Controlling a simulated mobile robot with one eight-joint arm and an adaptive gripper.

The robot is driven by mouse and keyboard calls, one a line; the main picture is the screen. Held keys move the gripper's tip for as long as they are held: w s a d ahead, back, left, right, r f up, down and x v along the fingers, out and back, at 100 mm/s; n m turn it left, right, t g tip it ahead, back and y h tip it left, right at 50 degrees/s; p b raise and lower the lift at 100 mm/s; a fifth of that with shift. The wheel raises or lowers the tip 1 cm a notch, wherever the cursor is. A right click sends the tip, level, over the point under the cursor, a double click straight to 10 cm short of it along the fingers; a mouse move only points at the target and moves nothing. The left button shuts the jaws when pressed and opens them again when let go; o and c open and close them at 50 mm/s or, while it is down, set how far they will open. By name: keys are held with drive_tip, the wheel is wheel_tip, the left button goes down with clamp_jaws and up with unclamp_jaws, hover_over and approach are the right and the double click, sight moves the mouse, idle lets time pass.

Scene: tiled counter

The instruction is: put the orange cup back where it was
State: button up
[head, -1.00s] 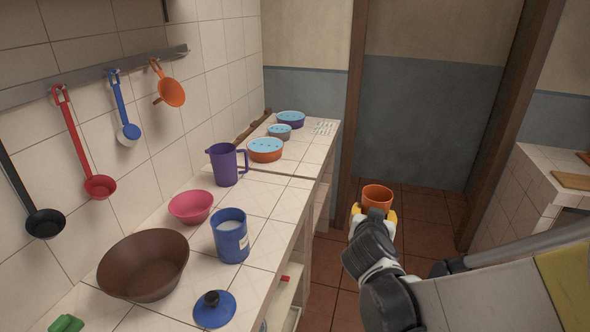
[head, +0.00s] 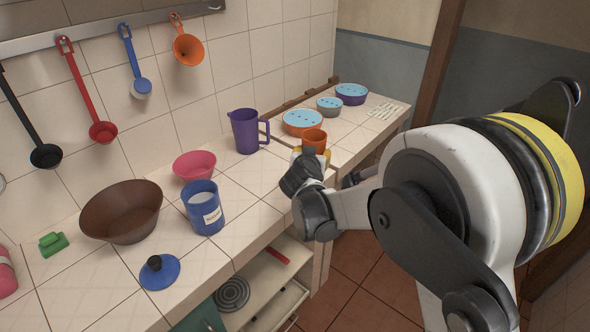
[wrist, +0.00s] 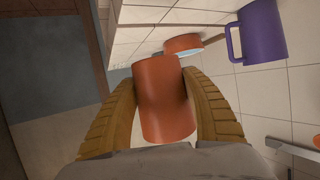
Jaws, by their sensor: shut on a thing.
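The orange cup (head: 314,139) is held in my gripper (head: 311,153) at the counter's edge, to the right of the purple pitcher (head: 247,131) in the head view. In the wrist view the orange cup (wrist: 165,98) sits between the two yellow fingers of my gripper (wrist: 165,105), which press on its sides. Its lower part is hidden by the gripper in the head view. I cannot tell whether the cup touches the counter. The purple pitcher also shows at the upper right of the wrist view (wrist: 262,35).
A pink bowl (head: 195,166), blue canister (head: 205,210), brown bowl (head: 122,213) and blue lid (head: 159,271) stand nearer. Bare tiles show in front of the pitcher.

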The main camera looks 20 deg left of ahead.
drive_tip(key=w+a+f+b, duration=0.1)
drive_tip(key=a+f, duration=0.1)
drive_tip(key=a, duration=0.1)
drive_tip(key=w+a+f+b, duration=0.1)
drive_tip(key=w+a+f, duration=0.1)
drive_tip(key=a, duration=0.1)
drive_tip(key=w+a+f+b, duration=0.2)
drive_tip(key=a+f, duration=0.1)
drive_tip(key=a, duration=0.1)
drive_tip(key=shift+f+b, duration=0.95)
drive_tip(key=shift+f, duration=0.9)
drive_tip(key=shift+f, duration=0.15)
drive_tip(key=o, duration=1.4)
